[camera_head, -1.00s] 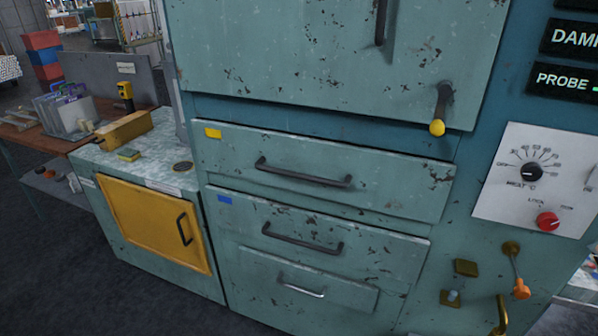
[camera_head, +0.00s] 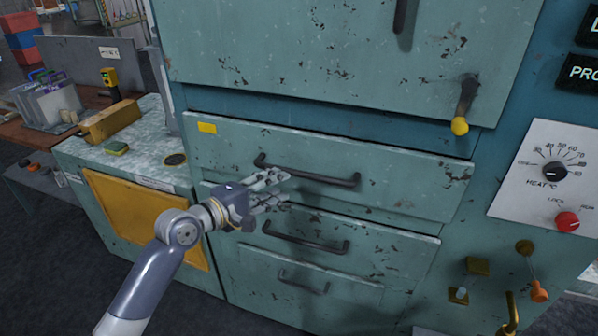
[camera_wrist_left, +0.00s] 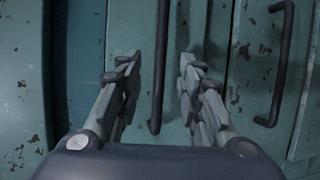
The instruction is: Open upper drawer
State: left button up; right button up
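The upper drawer (camera_head: 400,185) is a worn teal front with a yellow label, and it looks shut. Its dark bar handle (camera_head: 325,180) runs across the front. My left gripper (camera_head: 279,187) is open and empty, in front of the left part of this handle in the head view. In the left wrist view, the gripper (camera_wrist_left: 158,88) has its fingers spread on either side of a dark handle (camera_wrist_left: 161,60), with gaps on both sides. The handle is not gripped. My right gripper is not in view.
A lower drawer with its own handle (camera_head: 305,243) is just below, with a smaller handle (camera_head: 303,283) under it. A yellow-knobbed lever (camera_head: 460,125) hangs above right. A side bench (camera_head: 135,140) with a yellow door (camera_head: 135,212) stands at left.

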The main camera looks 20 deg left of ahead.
aim_at(299, 175)
pick_arm(q)
jog(key=p+x, duration=0.1)
jog(key=x, duration=0.7)
jog(key=shift+w+d+f+p, duration=0.1)
jog(key=shift+w+f+p, duration=0.05)
jog(key=shift+w+p, duration=0.2)
jog(key=shift+w+d+f, duration=0.15)
jog(key=shift+w+d, duration=0.15)
jog(key=shift+w, duration=0.2)
jog(key=shift+c, duration=0.4)
grip_shut()
